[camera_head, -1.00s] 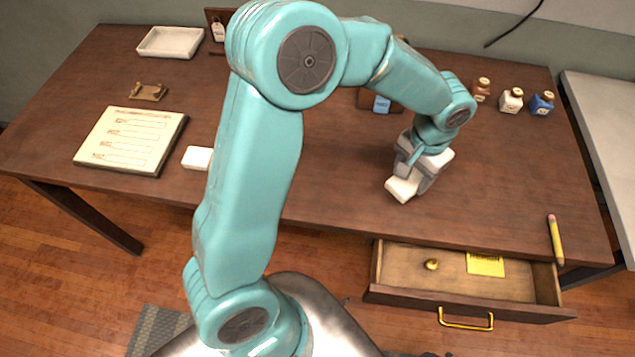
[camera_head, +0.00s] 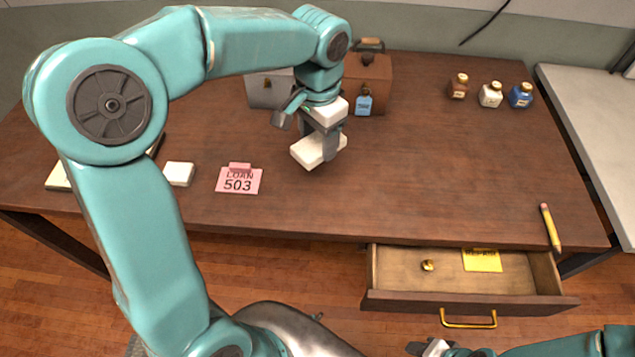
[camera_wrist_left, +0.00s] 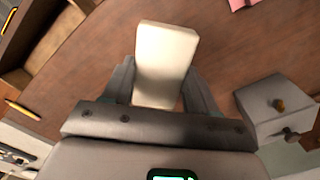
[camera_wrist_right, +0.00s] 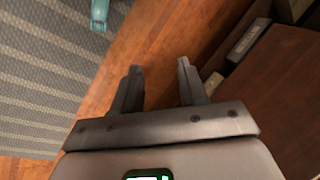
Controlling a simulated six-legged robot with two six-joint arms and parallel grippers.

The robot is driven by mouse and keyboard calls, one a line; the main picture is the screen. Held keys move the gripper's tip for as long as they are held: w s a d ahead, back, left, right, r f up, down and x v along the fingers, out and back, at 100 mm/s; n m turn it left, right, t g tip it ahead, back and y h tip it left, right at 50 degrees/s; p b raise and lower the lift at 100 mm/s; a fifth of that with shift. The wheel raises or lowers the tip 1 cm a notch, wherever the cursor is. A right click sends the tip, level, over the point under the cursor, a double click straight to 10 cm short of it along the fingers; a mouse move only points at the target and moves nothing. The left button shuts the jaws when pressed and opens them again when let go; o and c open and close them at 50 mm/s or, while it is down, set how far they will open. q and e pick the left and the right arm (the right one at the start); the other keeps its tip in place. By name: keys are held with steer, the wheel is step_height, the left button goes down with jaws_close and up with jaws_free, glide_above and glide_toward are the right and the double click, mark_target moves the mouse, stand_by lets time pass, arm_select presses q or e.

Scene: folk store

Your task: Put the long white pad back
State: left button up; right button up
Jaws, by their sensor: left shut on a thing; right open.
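My left gripper (camera_head: 326,138) is shut on the long white pad (camera_head: 308,152) and holds it over the middle of the desk. In the left wrist view the long white pad (camera_wrist_left: 165,62) sticks out between the two fingers. A smaller, squarer white pad (camera_head: 179,173) lies on the desk at the left, between the notepad and the pink card. My right gripper (camera_wrist_right: 158,78) is open and empty, over the floor in its wrist view. In the head view only part of it shows at the bottom edge.
A pink "LOAN 503" card (camera_head: 239,180) lies near the front edge. A brown box (camera_head: 374,80), a grey box (camera_head: 268,92) and several bottles (camera_head: 490,95) stand behind. A pencil (camera_head: 550,228) lies right. The drawer (camera_head: 460,280) is open. The right-centre desk is clear.

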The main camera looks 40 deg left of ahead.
mark_target(318, 190)
arm_select(q)
step_height(318, 190, down, 14)
steer(key=shift+r, duration=0.1)
steer(key=shift+s, duration=0.1)
steer(key=shift+f+b, duration=0.25)
steer(key=shift+b, duration=0.15)
steer(key=o, duration=1)
steer(key=shift+r, duration=0.1)
